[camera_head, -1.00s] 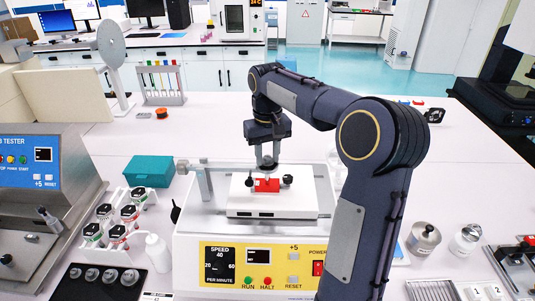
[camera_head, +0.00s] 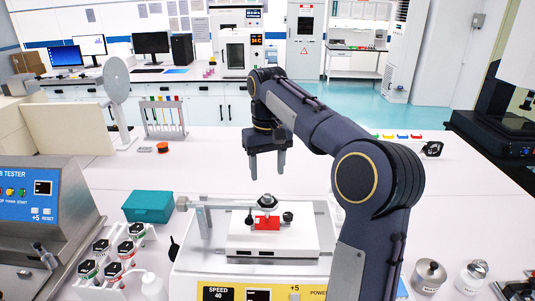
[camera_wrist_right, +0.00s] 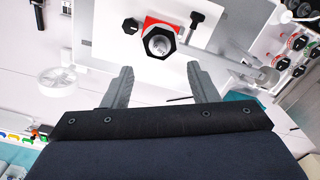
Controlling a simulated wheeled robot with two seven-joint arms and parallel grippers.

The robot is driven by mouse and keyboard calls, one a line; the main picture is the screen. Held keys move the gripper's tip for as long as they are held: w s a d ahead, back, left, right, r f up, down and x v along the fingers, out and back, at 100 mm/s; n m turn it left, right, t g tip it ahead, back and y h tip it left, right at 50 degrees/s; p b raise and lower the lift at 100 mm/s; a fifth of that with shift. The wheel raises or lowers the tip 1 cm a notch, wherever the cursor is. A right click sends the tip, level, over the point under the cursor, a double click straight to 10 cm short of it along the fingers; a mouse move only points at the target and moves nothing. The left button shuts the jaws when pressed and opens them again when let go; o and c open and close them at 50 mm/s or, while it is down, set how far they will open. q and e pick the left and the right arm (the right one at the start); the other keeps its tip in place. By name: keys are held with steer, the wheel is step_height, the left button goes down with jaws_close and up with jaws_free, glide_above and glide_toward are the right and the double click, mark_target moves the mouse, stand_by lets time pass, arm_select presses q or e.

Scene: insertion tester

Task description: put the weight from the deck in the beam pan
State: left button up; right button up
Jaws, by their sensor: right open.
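In the right wrist view the weight (camera_wrist_right: 158,42) shows from above, just beyond the fingertips. My right gripper (camera_head: 267,167) is open and empty above the weight, apart from it, fingers pointing down. Its two grey fingers also show in the wrist view (camera_wrist_right: 159,74), spread wide. My left gripper is not in view.
A metal post with an arm (camera_head: 203,212) stands at the deck's left. A teal box (camera_head: 148,205) and a rack of hex-capped bottles (camera_head: 116,250) are further left. The bench behind the tester is largely clear.

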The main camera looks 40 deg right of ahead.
step_height(320, 180, up, 4)
steer(key=s+a+f+n+t+y, duration=0.2)
steer(key=s+a+f+t, duration=0.15)
steer(key=s+a, duration=0.75)
steer(key=s+a+f+t+y, duration=0.1)
steer(key=s+a+f+t, duration=0.1)
steer(key=s+a+f, duration=0.5)
steer(key=s+f, duration=0.5)
steer(key=shift+a+y, duration=0.35)
steer(key=shift+y, duration=0.05)
steer(key=shift+s, duration=0.1)
